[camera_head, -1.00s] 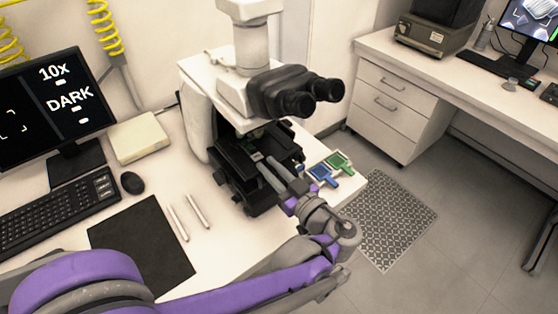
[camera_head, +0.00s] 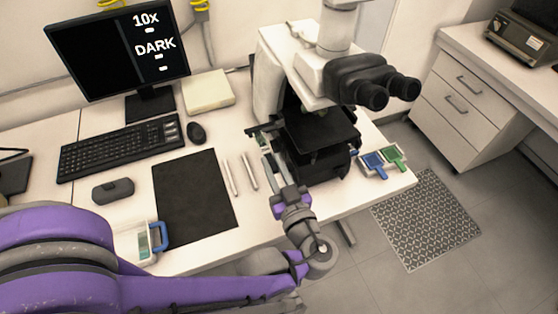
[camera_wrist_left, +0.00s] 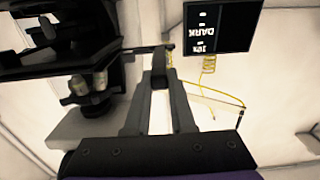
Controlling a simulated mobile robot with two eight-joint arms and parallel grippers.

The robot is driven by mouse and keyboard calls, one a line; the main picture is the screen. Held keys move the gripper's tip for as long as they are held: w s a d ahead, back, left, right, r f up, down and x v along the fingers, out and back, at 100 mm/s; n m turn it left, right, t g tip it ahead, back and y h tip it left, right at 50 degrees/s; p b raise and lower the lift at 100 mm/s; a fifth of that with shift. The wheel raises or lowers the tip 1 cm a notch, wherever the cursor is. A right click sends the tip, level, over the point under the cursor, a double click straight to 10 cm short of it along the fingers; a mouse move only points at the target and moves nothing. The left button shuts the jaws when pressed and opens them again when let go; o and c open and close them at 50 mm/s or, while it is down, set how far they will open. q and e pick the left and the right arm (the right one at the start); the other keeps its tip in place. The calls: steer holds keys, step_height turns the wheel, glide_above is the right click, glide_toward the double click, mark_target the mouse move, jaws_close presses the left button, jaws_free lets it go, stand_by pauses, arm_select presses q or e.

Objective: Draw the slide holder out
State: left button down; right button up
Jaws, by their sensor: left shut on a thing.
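The black microscope stage (camera_head: 318,128) sits under the microscope's white body and dark eyepieces. My left gripper (camera_head: 265,145) is at the left side of the stage, its fingers pointing away from me. It is shut on a slim dark piece, which looks like the slide holder (camera_head: 257,130), with a little green near it. In the left wrist view, the closed fingers (camera_wrist_left: 160,66) meet a thin dark bar (camera_wrist_left: 142,49) that reaches left toward the dark stage. Whether the bar still touches the stage I cannot tell. My right gripper is not in view.
A blue holder (camera_head: 374,165) and a green holder (camera_head: 394,157) lie on the table right of the microscope. Two thin light rods (camera_head: 240,174) lie beside a black mat (camera_head: 194,196). A blue-handled case (camera_head: 150,242), mouse (camera_head: 196,133) and keyboard (camera_head: 118,147) are to the left.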

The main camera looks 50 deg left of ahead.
arm_select(q)
steer(key=shift+s, duration=0.1)
steer(key=c, duration=0.8)
jaws_free()
steer(key=shift+s+a, duration=0.1)
steer(key=shift+o, duration=0.2)
steer(key=shift+d, duration=0.4)
steer(key=v, duration=1)
